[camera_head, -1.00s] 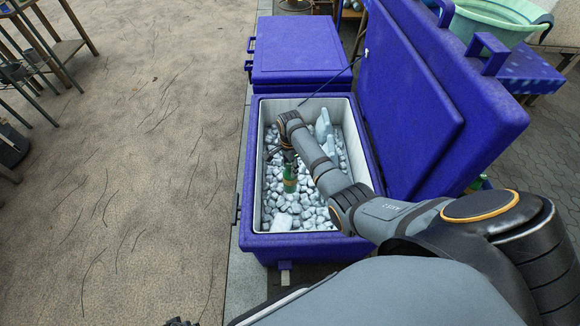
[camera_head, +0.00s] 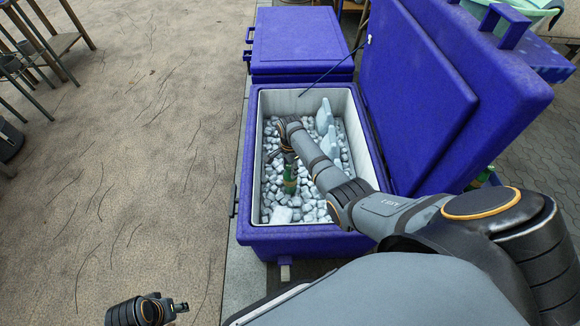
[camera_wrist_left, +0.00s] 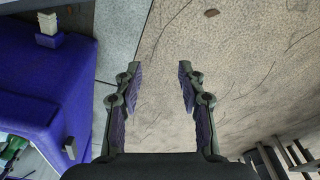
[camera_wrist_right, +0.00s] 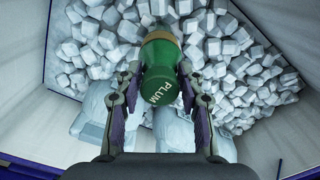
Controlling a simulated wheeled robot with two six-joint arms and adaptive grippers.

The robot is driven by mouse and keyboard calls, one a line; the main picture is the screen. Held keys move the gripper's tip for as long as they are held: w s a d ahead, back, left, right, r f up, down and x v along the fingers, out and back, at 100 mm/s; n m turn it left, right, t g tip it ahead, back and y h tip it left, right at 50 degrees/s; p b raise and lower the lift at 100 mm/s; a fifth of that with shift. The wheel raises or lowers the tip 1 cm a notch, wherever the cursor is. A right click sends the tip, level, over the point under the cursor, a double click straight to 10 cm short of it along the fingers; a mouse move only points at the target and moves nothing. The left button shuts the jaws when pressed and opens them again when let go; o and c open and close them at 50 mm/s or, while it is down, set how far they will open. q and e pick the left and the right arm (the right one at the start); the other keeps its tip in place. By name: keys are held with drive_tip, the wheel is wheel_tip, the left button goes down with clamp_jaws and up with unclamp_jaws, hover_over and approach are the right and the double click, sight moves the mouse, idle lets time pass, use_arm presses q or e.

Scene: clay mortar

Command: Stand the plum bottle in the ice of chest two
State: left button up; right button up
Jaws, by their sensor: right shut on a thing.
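The plum bottle (camera_wrist_right: 165,80) is green with a tan band, and the word PLUM reads on it in the right wrist view. My right gripper (camera_wrist_right: 157,88) is shut on it inside the open chest. In the head view the bottle (camera_head: 290,182) looks upright, with its lower end at the ice; I cannot tell how deep it sits. The ice (camera_head: 306,195) is pale grey cubes filling the chest floor. The blue chest (camera_head: 300,241) has its lid (camera_head: 440,95) raised on the right; no number shows on it.
A second blue chest (camera_head: 302,40) with its lid shut stands behind the open one. Pale block-like pieces (camera_head: 324,118) stand in the ice at the back right. Wooden furniture (camera_head: 55,30) is at the far left.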

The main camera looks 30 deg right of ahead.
drive_tip(key=shift+f+b, duration=0.35)
drive_tip(key=shift+f, duration=0.3)
drive_tip(key=shift+f+b, duration=0.4)
drive_tip(key=shift+f, duration=0.6)
use_arm(q)
drive_tip(key=shift+d+r+t+h, duration=0.3)
drive_tip(key=shift+d+r+t, duration=0.1)
drive_tip(key=shift+d, duration=0.2)
drive_tip(key=shift+r, duration=0.15)
use_arm(e)
drive_tip(key=shift+r, duration=0.1)
use_arm(q)
drive_tip(key=shift+r, duration=0.2)
drive_tip(key=shift+f, duration=0.4)
use_arm(e)
drive_tip(key=shift+f, duration=0.55)
drive_tip(key=o, duration=1.7)
